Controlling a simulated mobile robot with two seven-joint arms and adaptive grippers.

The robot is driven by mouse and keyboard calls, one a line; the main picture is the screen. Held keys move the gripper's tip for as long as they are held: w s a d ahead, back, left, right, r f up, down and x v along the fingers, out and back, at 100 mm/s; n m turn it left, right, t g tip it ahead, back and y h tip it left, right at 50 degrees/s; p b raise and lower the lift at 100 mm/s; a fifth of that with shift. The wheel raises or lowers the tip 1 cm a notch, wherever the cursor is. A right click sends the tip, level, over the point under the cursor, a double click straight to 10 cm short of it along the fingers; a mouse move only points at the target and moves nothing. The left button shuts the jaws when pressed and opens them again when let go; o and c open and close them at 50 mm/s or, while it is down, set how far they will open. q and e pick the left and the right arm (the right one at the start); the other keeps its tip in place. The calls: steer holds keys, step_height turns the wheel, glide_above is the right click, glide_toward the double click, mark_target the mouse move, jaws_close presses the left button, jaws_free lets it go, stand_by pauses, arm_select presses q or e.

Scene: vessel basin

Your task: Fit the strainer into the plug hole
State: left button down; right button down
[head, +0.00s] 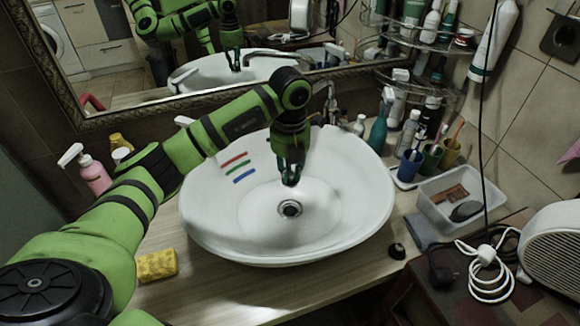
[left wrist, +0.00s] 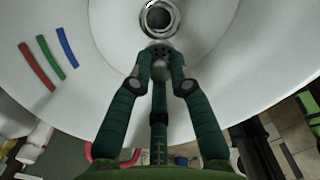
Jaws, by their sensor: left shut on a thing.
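The white vessel basin (head: 340,225) stands on the wooden counter, with its round metal-rimmed plug hole (head: 289,208) at the bottom. The plug hole also shows at the top of the left wrist view (left wrist: 160,17). My left gripper (head: 291,176) points down inside the basin, above and a little behind the plug hole in the head view. It is shut on the strainer (left wrist: 161,53), a small grey piece with dark holes, partly hidden by the fingertips. The strainer is apart from the plug hole in the left wrist view. My right gripper is not in view.
Red, green and blue stripes (head: 238,167) mark the basin's left inner wall. A yellow sponge (head: 157,265) and pink bottle (head: 88,170) are at left. Bottles, cups and a clear tray (head: 440,205) crowd the right. A mirror (head: 120,70) stands behind.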

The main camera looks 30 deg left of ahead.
mark_target(290, 174)
arm_select(q)
steer(key=shift+f, duration=0.65)
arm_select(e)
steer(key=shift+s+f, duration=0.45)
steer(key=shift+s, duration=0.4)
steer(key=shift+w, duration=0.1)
arm_select(q)
steer(key=c, duration=1.1)
jaws_free()
steer(key=shift+o, duration=0.2)
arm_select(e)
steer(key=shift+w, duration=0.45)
arm_select(q)
steer(key=shift+r, duration=0.1)
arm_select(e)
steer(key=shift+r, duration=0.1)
arm_select(q)
step_height(290, 174, up, 7)
steer(key=p, duration=0.4)
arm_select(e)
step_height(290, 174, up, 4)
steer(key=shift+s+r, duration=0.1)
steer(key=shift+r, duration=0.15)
